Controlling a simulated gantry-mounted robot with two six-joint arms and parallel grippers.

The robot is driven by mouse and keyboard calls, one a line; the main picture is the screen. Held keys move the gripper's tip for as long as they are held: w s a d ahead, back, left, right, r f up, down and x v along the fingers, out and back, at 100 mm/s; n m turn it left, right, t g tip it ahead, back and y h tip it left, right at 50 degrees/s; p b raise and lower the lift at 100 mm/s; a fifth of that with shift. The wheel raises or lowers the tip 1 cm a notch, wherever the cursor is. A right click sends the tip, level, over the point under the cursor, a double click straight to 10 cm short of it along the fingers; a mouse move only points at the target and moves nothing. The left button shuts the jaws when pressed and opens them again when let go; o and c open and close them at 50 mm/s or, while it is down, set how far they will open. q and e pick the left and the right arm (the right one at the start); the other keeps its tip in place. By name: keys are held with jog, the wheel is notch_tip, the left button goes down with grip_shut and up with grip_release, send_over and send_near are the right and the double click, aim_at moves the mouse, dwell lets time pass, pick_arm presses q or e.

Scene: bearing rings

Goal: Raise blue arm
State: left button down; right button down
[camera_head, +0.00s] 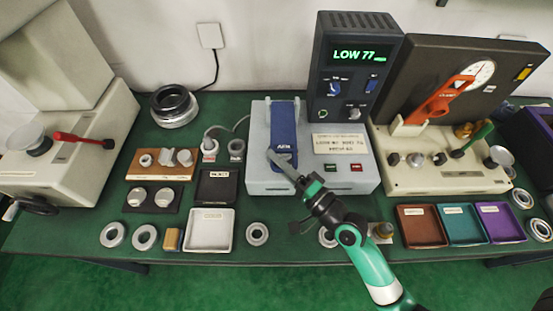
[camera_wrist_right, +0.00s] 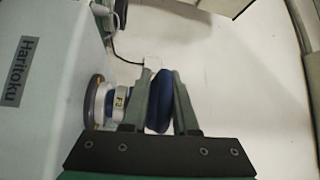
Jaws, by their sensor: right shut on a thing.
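The blue arm (camera_head: 284,125) runs along the top of the pale grey tester (camera_head: 258,170), its labelled end toward the front. My right gripper (camera_head: 276,160) reaches in from the lower right to that front end. In the right wrist view, its two fingers stand on either side of a dark blue rounded piece (camera_wrist_right: 159,103), and the gripper (camera_wrist_right: 165,105) is shut on it. A pale ring-shaped part (camera_wrist_right: 98,102) shows beside the tester wall (camera_wrist_right: 45,75). My left gripper is in neither view.
A dark display box (camera_head: 355,70) reading LOW 77 stands behind the tester. A white tray (camera_head: 211,247) and loose rings (camera_head: 257,234) lie in front. At right are a cream machine (camera_head: 440,178) with a red lever (camera_head: 440,103) and several coloured trays (camera_head: 422,208).

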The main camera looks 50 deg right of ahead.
jog(key=shift+r, duration=0.45)
dwell(0.4)
